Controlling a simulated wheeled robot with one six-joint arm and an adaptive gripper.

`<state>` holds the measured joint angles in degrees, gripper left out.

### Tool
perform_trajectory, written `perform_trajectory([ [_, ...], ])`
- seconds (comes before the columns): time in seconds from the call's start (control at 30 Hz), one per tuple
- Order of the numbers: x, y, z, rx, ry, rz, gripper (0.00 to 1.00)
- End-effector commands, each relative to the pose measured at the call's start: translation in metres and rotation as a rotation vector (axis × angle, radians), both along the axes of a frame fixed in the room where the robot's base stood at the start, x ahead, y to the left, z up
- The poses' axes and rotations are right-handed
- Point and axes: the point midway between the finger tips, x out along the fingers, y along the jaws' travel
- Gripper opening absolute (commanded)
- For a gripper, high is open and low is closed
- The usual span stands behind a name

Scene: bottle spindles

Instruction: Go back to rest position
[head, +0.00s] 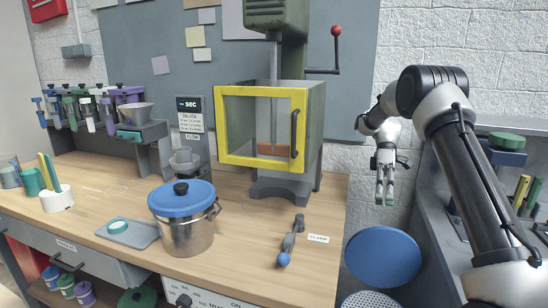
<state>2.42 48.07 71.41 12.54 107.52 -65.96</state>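My gripper (385,200) hangs at the right of the bench, its fingers pointing down. It is in the air in front of the pale block wall, to the right of the drill-press-like machine (291,25). Nothing shows held between the fingers. They look close together, but they are too small to tell whether they are open or shut. My arm bends over from the right side of the view.
On the wooden bench (120,195) stand a steel pot with a blue lid (187,230), a yellow-framed guard (262,127) and a clamp handle (291,240). A blue round seat or lid (382,256) is below my gripper. A grey side counter (465,210) is at right.

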Motion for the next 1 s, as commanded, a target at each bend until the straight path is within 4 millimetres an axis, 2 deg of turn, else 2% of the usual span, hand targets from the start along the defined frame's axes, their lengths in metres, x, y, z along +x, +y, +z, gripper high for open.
perform_trajectory([
  [0.03, -0.005, 0.0, 0.014, -0.025, -0.024, -0.017, 0.32],
  [0.17, -0.022, -0.001, 0.048, -0.109, -0.097, -0.084, 0.32],
  [0.27, -0.044, -0.002, 0.08, -0.194, -0.179, -0.162, 0.32],
  [0.4, -0.087, -0.005, 0.122, -0.313, -0.309, -0.303, 0.32],
  [0.53, -0.131, -0.009, 0.15, -0.402, -0.432, -0.447, 0.32],
  [0.73, -0.204, -0.016, 0.169, -0.486, -0.616, -0.691, 0.32],
  [0.9, -0.26, -0.022, 0.163, -0.51, -0.761, -0.906, 0.32],
  [1.0, -0.284, -0.025, 0.154, -0.506, -0.825, -1.013, 0.32],
])
